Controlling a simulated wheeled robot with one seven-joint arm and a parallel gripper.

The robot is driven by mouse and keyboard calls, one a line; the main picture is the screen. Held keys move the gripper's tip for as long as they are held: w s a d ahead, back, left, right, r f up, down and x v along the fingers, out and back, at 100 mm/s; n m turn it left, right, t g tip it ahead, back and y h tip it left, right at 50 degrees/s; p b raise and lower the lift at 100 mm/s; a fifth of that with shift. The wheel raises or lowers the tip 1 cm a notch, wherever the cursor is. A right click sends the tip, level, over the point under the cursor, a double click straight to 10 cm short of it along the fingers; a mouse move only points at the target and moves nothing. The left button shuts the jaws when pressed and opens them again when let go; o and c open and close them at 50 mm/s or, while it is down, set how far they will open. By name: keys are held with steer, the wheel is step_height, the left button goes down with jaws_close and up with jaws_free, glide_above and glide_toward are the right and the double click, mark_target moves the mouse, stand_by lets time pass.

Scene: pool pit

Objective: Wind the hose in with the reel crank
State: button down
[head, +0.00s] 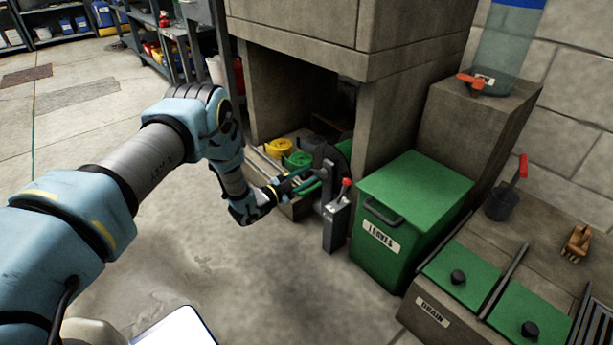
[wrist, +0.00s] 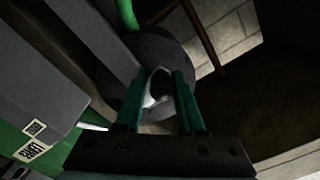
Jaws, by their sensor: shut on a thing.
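The dark hose reel (head: 343,163) stands low at the opening of the stone housing, partly hidden behind my gripper. In the wrist view the reel shows as a dark grey disc (wrist: 182,52). A length of green hose (wrist: 127,14) rises at the top of that view. My gripper (head: 318,176) reaches the reel from the left. In the wrist view its two green fingers (wrist: 160,88) are shut on the crank handle (wrist: 159,84), which shows pale and dark between them. The rest of the crank is hard to make out.
A grey post with a red-knobbed lever (head: 337,220) stands just right of my gripper. The green leaves bin (head: 410,215) is beyond it. The floor at left is open.

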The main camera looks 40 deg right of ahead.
steer(key=shift+r, duration=0.15)
steer(key=shift+w+r+m+p, duration=0.1)
steer(key=shift+r+m+p, duration=0.4)
steer(key=shift+m, duration=0.4)
steer(key=shift+w+r+m+p, duration=0.1)
steer(key=shift+r+m+p, duration=0.15)
steer(key=shift+m, duration=0.4)
steer(key=shift+r+m+p, duration=0.15)
steer(key=shift+m+p, duration=0.1)
steer(key=shift+m, duration=0.4)
steer(key=c, duration=0.7)
jaws_free()
steer(key=shift+o, duration=0.2)
steer(key=shift+a+f, duration=0.1)
steer(key=a+p, duration=0.3)
steer(key=a, duration=0.7)
steer(key=shift+w+a+p, duration=0.2)
steer(key=shift+a+p, duration=0.1)
